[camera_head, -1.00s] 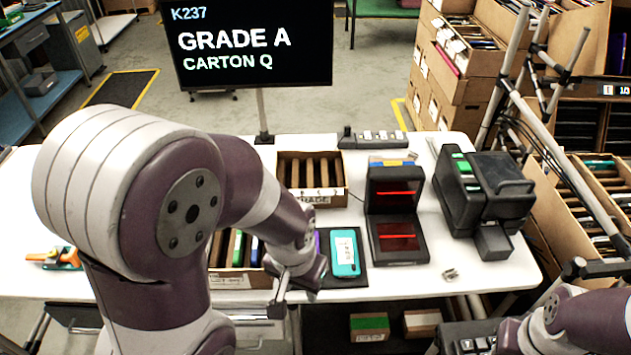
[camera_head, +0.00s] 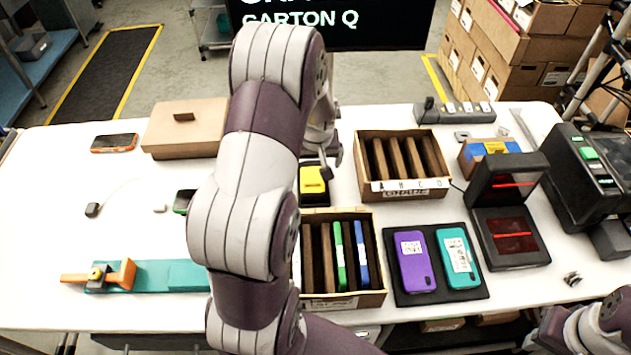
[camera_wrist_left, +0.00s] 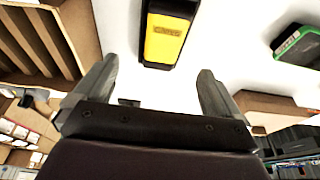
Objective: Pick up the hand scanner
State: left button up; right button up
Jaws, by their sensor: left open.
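A yellow and black device (camera_head: 313,182), which looks like the hand scanner, lies on the white table left of the upper carton. In the left wrist view the scanner (camera_wrist_left: 165,38) lies just beyond my fingertips, roughly centred between them, with its far end cut off by the frame. My left gripper (camera_wrist_left: 158,76) is open and empty, its two fingers apart. In the head view my left gripper (camera_head: 318,160) is at the scanner's far side, mostly hidden by its own wrist. Only part of my right arm shows at the lower right.
A black mat (camera_head: 436,298) holds a purple and a teal phone. A green-edged black device (camera_head: 183,200) and a brown box (camera_head: 186,128) are to the left.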

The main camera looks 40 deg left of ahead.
aim_at(313, 176)
pick_arm(q)
jog(key=shift+f, duration=0.85)
jog(key=a+f, duration=0.2)
jog(key=shift+w+a+f, duration=0.2)
jog(key=shift+f, duration=0.15)
jog(key=f, duration=0.1)
jog(key=w+f, duration=0.1)
jog(key=f, duration=0.2)
jog(key=shift+w+d+p, duration=0.2)
jog(key=shift+d+p, duration=0.05)
jog(key=shift+p, duration=0.15)
jog(key=shift+a+f, duration=0.15)
jog(key=shift+a, duration=0.15)
jog(key=c, duration=1)
jog(key=shift+d, duration=0.1)
jog(key=shift+c, duration=0.5)
pick_arm(e)
jog(key=shift+a+r, duration=0.65)
jog(key=shift+a, duration=0.15)
